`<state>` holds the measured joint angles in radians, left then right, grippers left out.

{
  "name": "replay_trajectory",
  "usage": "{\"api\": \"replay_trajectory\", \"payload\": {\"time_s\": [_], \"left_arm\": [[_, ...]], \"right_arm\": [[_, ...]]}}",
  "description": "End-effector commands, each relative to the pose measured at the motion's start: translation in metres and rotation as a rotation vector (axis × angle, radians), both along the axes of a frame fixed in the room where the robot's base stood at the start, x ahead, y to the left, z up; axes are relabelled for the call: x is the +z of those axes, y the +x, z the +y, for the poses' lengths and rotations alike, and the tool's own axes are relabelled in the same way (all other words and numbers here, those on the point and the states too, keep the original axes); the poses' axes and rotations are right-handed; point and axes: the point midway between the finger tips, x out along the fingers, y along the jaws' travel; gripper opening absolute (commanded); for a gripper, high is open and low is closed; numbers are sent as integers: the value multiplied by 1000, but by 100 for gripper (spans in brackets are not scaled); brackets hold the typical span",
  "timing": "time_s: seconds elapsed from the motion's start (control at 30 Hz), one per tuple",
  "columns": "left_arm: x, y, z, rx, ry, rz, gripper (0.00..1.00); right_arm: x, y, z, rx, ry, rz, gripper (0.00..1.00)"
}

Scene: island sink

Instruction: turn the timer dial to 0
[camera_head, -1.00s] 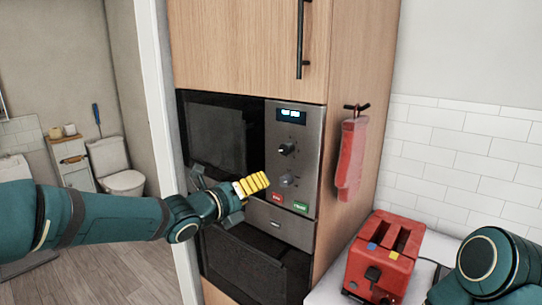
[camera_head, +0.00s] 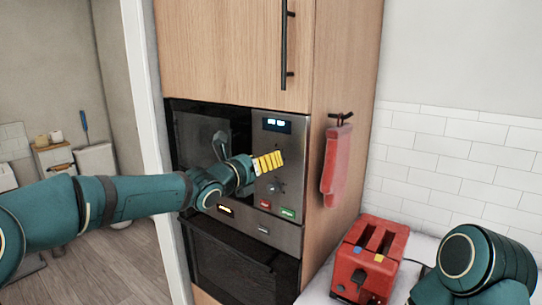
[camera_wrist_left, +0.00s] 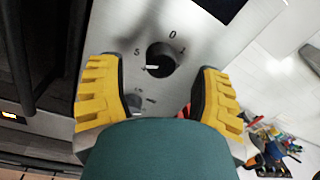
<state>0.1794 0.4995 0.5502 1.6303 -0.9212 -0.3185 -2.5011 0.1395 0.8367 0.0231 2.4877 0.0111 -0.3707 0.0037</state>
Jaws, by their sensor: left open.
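The upper dial (camera_wrist_left: 161,60) is a round black knob on the steel panel, seen in the left wrist view. Its white mark points left in the picture, below the printed 5 and away from the printed 0 at its top right. My left gripper (camera_wrist_left: 158,75) is open, with a yellow-padded finger on each side of the dial and gaps between. In the head view my left gripper (camera_head: 268,162) is in front of the panel and hides this dial. The lower knob (camera_head: 273,187) shows just beneath it. My right gripper is out of view.
A lit display (camera_head: 277,125) is above the gripper. A red button (camera_head: 265,204) and green button (camera_head: 287,212) are low on the panel. A red mitt (camera_head: 335,165) hangs on the cabinet side. A red toaster (camera_head: 368,260) stands on the counter at right.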

Motion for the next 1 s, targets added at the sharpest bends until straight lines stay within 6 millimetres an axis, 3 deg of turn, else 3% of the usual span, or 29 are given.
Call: {"api": "replay_trajectory", "payload": {"time_s": [0.23, 0.63, 0.8, 0.83, 1.0], "left_arm": [[1, 20, -17, -2, -1, 0, 65], [0, 24, -19, 0, -1, 1, 67], [0, 24, -19, 0, 0, 0, 7], [0, 24, -19, 0, 0, 0, 0], [0, 24, -19, 0, 0, 0, 0]], "right_arm": [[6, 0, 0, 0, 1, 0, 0], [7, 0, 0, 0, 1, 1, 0], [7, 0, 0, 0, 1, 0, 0], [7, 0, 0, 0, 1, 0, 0], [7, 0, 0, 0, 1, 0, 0]]}}
